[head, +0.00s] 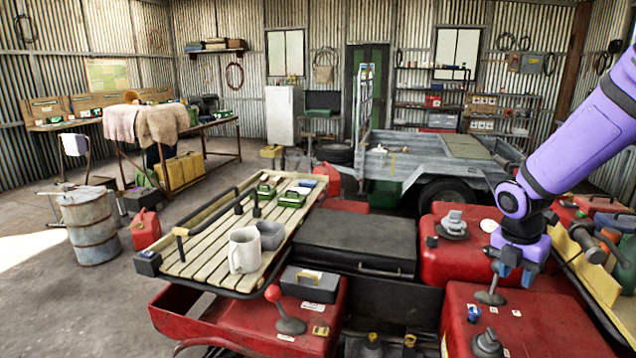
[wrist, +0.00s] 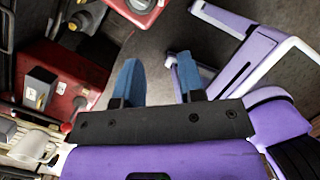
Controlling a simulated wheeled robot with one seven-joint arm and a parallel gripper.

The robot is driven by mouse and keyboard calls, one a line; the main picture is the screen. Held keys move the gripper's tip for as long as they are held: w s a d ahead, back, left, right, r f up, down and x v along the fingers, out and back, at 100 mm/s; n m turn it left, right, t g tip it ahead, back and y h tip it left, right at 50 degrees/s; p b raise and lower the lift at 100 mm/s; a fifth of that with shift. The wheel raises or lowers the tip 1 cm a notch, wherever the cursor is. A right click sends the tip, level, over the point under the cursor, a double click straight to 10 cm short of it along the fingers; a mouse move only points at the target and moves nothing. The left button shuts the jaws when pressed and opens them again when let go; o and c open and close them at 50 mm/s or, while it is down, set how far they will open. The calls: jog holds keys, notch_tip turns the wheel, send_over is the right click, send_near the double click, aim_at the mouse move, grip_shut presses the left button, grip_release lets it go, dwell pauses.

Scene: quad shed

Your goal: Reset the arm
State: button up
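My purple arm reaches in from the right of the head view and bends down at the elbow. My gripper (head: 503,272) hangs at its end with blue fingertips, above the red quad body (head: 550,325) on the right. In the wrist view my gripper (wrist: 158,78) shows two blue fingers apart with nothing between them; grey floor shows in the gap. A metal-stemmed part (head: 490,297) stands on the red body just below the gripper in the head view; I cannot tell whether they touch.
A slatted rack (head: 205,254) holds a white mug (head: 244,250), a grey cup (head: 270,235) and green tins. A dark box (head: 310,284) and a red-knobbed lever (head: 289,324) are on the left red body. A trailer (head: 400,160) stands behind. Open floor lies left.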

jog(key=s+a+r+m+t+y, duration=0.1)
jog(key=s+a+r+m+t, duration=0.1)
jog(key=s+a+r+m, duration=0.3)
jog(key=s+a+r+m+t+y, duration=0.1)
jog(key=s+a+r+m, duration=0.4)
jog(key=s+r+m, duration=0.9)
jog(key=s+m+t, duration=0.1)
jog(key=s+m, duration=0.2)
jog(key=m, duration=0.2)
jog(key=shift+a+m+t+y, duration=0.2)
jog(key=shift+m+t+y, duration=0.1)
jog(key=shift+m+t, duration=0.1)
dwell(0.6)
